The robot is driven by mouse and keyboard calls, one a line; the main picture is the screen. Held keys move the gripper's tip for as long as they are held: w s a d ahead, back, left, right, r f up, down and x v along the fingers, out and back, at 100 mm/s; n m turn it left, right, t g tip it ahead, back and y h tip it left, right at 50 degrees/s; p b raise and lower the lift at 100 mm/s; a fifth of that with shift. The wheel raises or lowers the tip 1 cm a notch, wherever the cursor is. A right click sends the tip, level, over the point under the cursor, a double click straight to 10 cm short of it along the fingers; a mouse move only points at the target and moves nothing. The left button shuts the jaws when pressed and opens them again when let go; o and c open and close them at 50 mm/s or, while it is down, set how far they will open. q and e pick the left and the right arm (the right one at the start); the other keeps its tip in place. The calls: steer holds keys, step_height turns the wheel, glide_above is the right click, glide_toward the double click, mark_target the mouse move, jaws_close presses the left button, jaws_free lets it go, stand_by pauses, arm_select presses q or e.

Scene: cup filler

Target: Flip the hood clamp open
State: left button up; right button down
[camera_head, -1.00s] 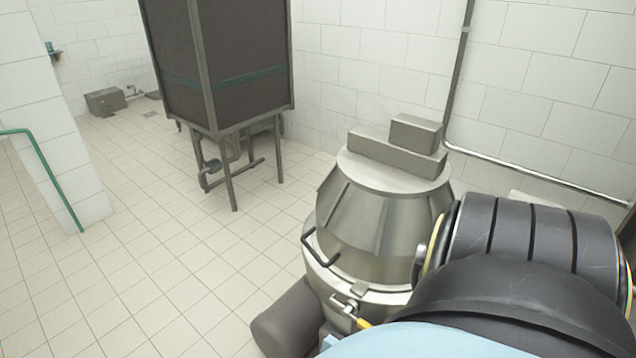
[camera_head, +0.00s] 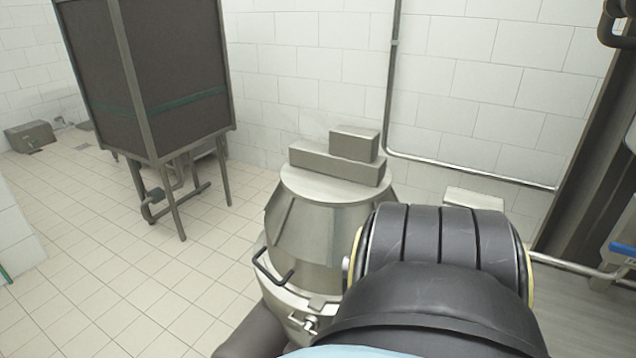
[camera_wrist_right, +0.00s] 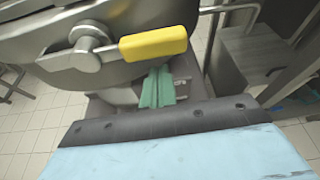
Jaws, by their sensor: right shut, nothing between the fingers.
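The hood clamp shows in the right wrist view as a round metal pivot (camera_wrist_right: 88,40) with a yellow handle (camera_wrist_right: 153,43) reaching to the right. My right gripper (camera_wrist_right: 159,72) has green fingers, shut with nothing between them, just below the yellow handle in the picture. I cannot tell whether they touch it. In the head view the clamp's metal part (camera_head: 308,322) shows low on the front of the steel hood (camera_head: 315,225); its yellow handle is hidden there. My right arm covers the hood's lower right side. My left gripper is not in view.
A black bent handle (camera_head: 272,270) sticks out from the hood's left side. Grey blocks (camera_head: 337,165) sit on its top. A dark cabinet on legs (camera_head: 165,80) stands behind to the left. Tiled floor (camera_head: 110,265) is clear at left; a pipe (camera_head: 470,174) runs along the wall.

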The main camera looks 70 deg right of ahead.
arm_select(q)
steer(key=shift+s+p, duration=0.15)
steer(key=shift+p, duration=0.2)
arm_select(e)
steer(key=f+v, duration=0.2)
steer(key=v, duration=0.7)
steer(key=shift+a, duration=0.5)
steer(key=shift+s+r, duration=0.1)
arm_select(q)
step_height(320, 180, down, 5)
steer(key=b, duration=0.5)
arm_select(e)
steer(key=s+a+f+m+t+y, duration=0.1)
steer(key=s+a+f+m+y, duration=0.3)
steer(key=f, duration=0.4)
steer(key=s+a+f+m+t+y, duration=0.1)
steer(key=s+a+f+m+y, duration=0.4)
steer(key=f, duration=0.3)
steer(key=s+a+f+m+t+y, duration=0.1)
steer(key=s+a+f+m+y, duration=0.4)
steer(key=f, duration=0.3)
steer(key=shift+s+f+t, duration=0.25)
steer(key=shift+s+t, duration=0.15)
